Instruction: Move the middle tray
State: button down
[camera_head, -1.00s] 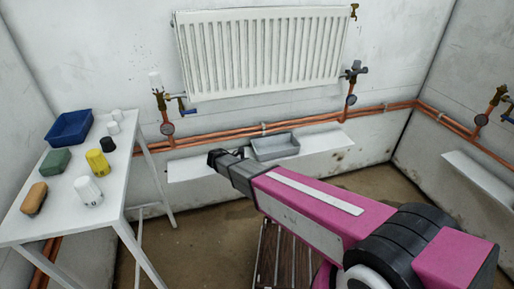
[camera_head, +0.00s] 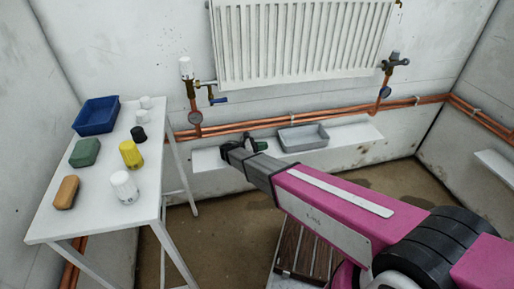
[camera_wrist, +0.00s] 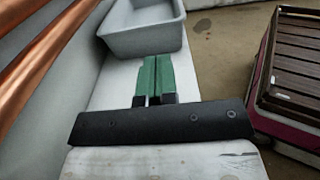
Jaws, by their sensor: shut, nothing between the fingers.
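The grey tray (camera_head: 304,146) sits upright on the white ledge under the radiator, right of my gripper. It also shows at the top of the wrist view (camera_wrist: 150,45). My gripper (camera_head: 252,147) is over the left part of the ledge, apart from the tray in the head view. In the wrist view its two green fingers (camera_wrist: 152,80) are together with nothing held, and they point toward the tray's near end. The tray's far end is cut off in the wrist view.
A white table (camera_head: 108,200) at the left holds a blue tray (camera_head: 97,128), a green block, an orange block, a yellow cup and several small items. Copper pipes (camera_head: 250,126) and valves run above the ledge (camera_head: 355,140). A brown slatted rack (camera_head: 305,252) stands below.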

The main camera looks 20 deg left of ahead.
jog(key=x, duration=0.8)
jog(key=shift+w, duration=0.1)
jog(key=x, duration=3.4)
jog(key=shift+w+r, duration=0.1)
jog(key=shift+w, duration=0.15)
